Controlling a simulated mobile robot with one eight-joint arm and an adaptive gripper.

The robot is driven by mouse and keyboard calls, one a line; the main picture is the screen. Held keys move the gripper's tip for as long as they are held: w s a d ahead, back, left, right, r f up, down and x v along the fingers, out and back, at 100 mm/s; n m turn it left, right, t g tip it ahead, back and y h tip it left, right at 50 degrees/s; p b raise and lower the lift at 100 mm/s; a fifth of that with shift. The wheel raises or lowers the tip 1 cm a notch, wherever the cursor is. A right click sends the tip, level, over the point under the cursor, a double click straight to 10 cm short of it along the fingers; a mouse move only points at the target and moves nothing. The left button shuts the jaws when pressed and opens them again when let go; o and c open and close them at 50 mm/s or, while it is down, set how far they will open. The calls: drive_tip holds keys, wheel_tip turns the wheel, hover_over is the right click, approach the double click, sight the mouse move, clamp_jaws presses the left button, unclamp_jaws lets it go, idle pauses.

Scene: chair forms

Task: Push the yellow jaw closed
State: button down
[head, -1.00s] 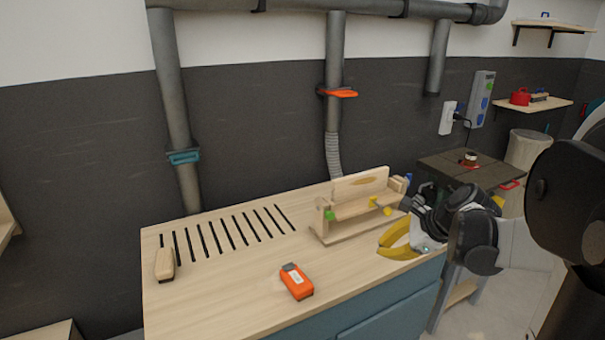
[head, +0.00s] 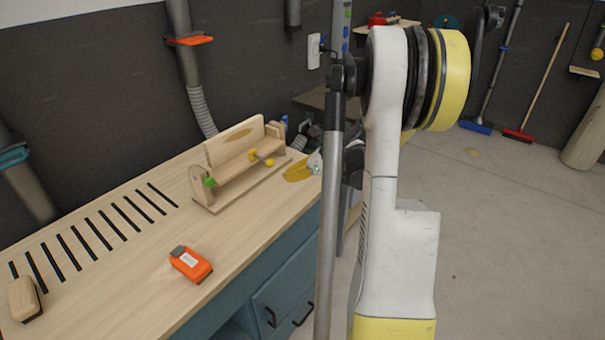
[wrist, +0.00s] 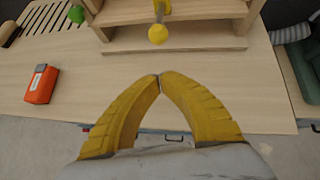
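A wooden fixture (head: 228,187) with an upright back board stands on the workbench. A yellow part with a round knob (head: 268,161) sticks out of its front, and a green knob (head: 210,182) sits at its left end. In the wrist view the yellow knob (wrist: 157,34) is straight ahead of my fingertips, with a gap between. The green knob (wrist: 76,14) is at upper left there. My gripper (wrist: 160,76) has yellow fingers whose tips meet with nothing between them.
The workbench top (head: 130,260) has a row of dark slots (head: 100,235). An orange tool (head: 190,264) and a wooden block-like brush (head: 25,299) lie on it, away from the fixture. The bench front between my gripper and orange tool is clear.

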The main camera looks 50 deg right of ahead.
sight(262, 159)
drive_tip(key=shift+w+a+r, duration=0.15)
drive_tip(key=shift+w, duration=0.4)
drive_tip(key=shift+w+a+r, duration=0.15)
drive_tip(key=shift+w+r, duration=0.05)
drive_tip(key=shift+w, duration=0.4)
drive_tip(key=shift+w+a+r, duration=0.15)
drive_tip(key=shift+w, duration=0.4)
drive_tip(key=w, duration=0.6)
drive_tip(key=shift+w+a, duration=0.25)
drive_tip(key=shift+w, duration=0.1)
